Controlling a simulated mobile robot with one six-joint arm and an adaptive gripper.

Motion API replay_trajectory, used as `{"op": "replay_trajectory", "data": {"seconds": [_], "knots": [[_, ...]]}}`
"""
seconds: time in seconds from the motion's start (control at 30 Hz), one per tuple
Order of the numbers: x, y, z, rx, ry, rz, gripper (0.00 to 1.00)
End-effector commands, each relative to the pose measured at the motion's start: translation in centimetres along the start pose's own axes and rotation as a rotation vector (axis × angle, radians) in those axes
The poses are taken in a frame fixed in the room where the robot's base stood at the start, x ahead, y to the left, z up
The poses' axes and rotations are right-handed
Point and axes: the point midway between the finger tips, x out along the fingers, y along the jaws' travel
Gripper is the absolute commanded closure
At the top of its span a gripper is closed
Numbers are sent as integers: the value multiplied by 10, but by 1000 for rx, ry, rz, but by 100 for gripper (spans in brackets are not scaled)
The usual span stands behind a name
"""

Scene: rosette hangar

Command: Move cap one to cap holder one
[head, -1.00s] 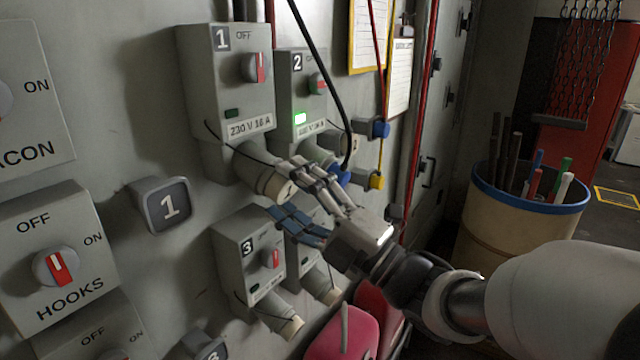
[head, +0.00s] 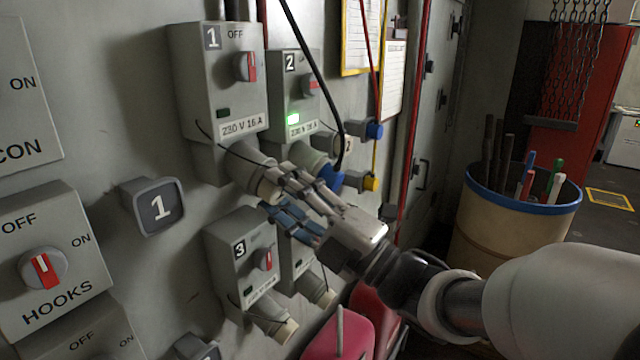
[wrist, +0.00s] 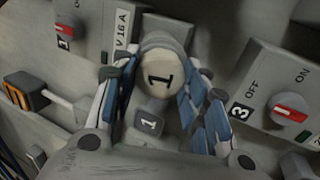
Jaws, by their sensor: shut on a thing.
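Cap one is a round cream cap marked 1 (wrist: 159,77) at the mouth of the grey socket under switch box 1 (head: 222,85). In the head view the cap (head: 269,190) is partly covered by my fingers. My gripper (head: 276,188) is shut on the cap, with blue-padded fingers on both sides of it in the wrist view. I cannot tell whether the cap is loose from the socket. Cap holder one, a grey rounded square marked 1 (head: 152,206), is on the wall to the left.
Switch box 2 (head: 294,90), with a green light and a blue plug (head: 330,178) on a black cable, is close to my gripper's right. Box 3 (head: 240,265) is below. The HOOKS switch (head: 42,268) is at the left. A barrel (head: 500,215) stands right.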

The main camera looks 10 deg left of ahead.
Motion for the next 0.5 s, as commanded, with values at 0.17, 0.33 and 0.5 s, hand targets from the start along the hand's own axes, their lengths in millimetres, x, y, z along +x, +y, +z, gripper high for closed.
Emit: {"op": "replay_trajectory", "data": {"seconds": [0.17,0.33,0.5], "knots": [[0,0,0,0,0,0,77],[0,0,0,0,0,0,88],[0,0,0,0,0,0,98]]}}
